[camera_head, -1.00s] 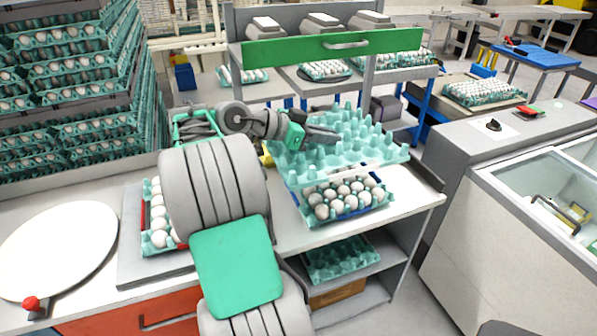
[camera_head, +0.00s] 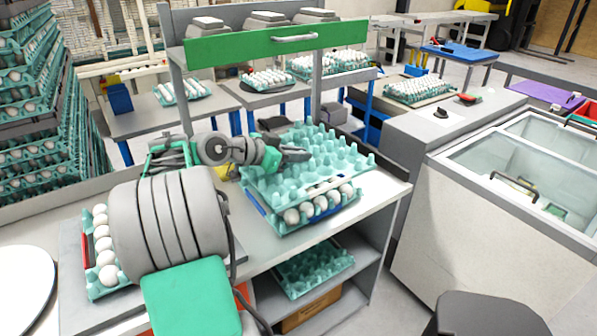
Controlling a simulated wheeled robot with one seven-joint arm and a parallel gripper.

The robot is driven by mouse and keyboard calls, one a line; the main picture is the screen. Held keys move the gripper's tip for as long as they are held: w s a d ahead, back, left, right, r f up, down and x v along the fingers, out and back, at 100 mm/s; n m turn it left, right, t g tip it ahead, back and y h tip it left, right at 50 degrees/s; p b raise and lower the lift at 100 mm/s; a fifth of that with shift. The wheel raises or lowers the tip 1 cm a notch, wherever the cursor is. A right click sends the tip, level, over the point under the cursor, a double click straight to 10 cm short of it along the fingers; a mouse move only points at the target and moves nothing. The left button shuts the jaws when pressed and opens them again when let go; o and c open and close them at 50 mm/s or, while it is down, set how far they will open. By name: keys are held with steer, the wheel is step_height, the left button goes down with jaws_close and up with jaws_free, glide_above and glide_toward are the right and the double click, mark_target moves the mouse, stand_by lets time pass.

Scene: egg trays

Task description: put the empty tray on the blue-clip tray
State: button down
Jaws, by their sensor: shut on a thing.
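The empty tray (camera_head: 335,157), teal and studded with pegs, is held by my gripper (camera_head: 303,155), which is shut on it near its middle. It is just above the blue-clip tray (camera_head: 272,226), overlapping it and covering most of its eggs. The front row of white eggs and a blue clip show below its front edge. I cannot tell whether the two trays touch. My arm hides part of the empty tray's left side.
Another egg tray (camera_head: 92,284) with a red clip stands on the bench at left, partly behind my arm. A teal tray (camera_head: 312,270) lies on the shelf below. A green-fronted overhead shelf (camera_head: 262,44) rises behind. Tall egg stacks stand at far left.

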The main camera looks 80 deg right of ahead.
steer(key=d+f, duration=0.2)
steer(key=w+d+f, duration=0.1)
steer(key=d+f, duration=0.3)
steer(key=shift+w+d+f+p, duration=0.2)
steer(key=shift+w+d+p, duration=0.05)
steer(key=shift+d+p, duration=0.1)
steer(key=shift+f, duration=1.85)
steer(key=c, duration=1.4)
jaws_free()
steer(key=shift+w, duration=0.1)
steer(key=shift+r+p, duration=0.25)
steer(key=shift+p, duration=0.05)
steer(key=shift+w+a, duration=0.2)
steer(key=shift+w, duration=0.05)
steer(key=b+v, duration=0.1)
steer(key=v, duration=1)
steer(key=shift+a+r, duration=0.15)
